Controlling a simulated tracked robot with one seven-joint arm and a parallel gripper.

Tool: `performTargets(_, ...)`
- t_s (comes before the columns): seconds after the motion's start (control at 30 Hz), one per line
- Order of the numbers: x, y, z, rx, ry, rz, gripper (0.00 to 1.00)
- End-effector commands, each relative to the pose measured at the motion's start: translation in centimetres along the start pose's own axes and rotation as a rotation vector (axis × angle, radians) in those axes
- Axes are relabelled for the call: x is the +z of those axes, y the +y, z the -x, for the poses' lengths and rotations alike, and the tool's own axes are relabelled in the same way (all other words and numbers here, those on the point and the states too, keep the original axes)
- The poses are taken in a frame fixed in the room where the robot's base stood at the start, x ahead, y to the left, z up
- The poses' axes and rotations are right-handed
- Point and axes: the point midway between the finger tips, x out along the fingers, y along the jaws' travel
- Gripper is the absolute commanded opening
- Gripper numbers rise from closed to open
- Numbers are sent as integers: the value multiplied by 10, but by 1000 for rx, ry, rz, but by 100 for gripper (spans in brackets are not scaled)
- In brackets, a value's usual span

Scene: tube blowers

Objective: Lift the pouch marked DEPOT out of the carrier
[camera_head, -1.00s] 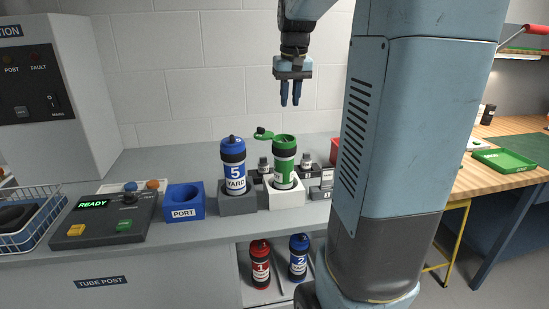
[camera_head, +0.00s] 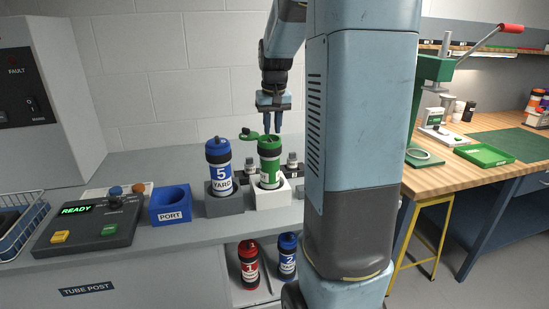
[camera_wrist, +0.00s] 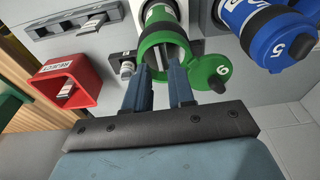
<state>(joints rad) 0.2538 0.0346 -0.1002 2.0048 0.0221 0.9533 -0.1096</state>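The green carrier (camera_head: 269,160) stands upright in a white holder (camera_head: 272,197) on the counter. Its green lid (camera_head: 249,135) is swung open to the left; in the wrist view the lid (camera_wrist: 209,74) hangs to the right of the mouth. My gripper (camera_head: 272,130) points down just above the carrier's mouth. In the wrist view its two fingers (camera_wrist: 163,72) are apart, with their tips over the open mouth of the carrier (camera_wrist: 166,38). Something narrow and pale shows between the tips inside, but I cannot tell whether it is the DEPOT pouch. No DEPOT marking is readable.
A blue carrier marked 5 YARD (camera_head: 219,165) stands close left of the green one. A blue PORT holder (camera_head: 171,204) and a control box reading READY (camera_head: 88,225) are further left. A red REJECT bin (camera_wrist: 70,84) shows in the wrist view. Red (camera_head: 248,265) and blue (camera_head: 287,255) carriers stand below.

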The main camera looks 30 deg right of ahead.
Motion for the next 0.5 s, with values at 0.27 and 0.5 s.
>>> performTargets(0.27, -2, -1, -37, 0, -1, -1, 23)
performTargets(0.5, -2, 0, -46, 0, 1, -2, 23)
